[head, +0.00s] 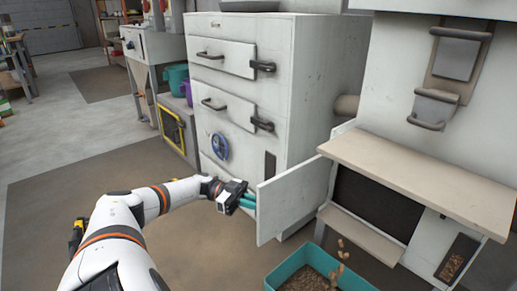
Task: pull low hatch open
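The low hatch (291,201) is a pale grey panel that stands swung out to the left from the right-hand machine. The dark opening (372,206) beside it is exposed. My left gripper (251,201) is at the hatch's outer left edge, with its teal fingers against or just behind that edge. The fingertips are partly hidden, so I cannot tell whether they grip the panel. My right gripper is not in view.
A teal bin (272,279) with brown pellets stands on the floor below the opening, and a few pellets are in the air above it. A beige shelf (420,182) juts out over the opening. A white cabinet (237,111) with handles and a blue wheel (220,147) stands behind.

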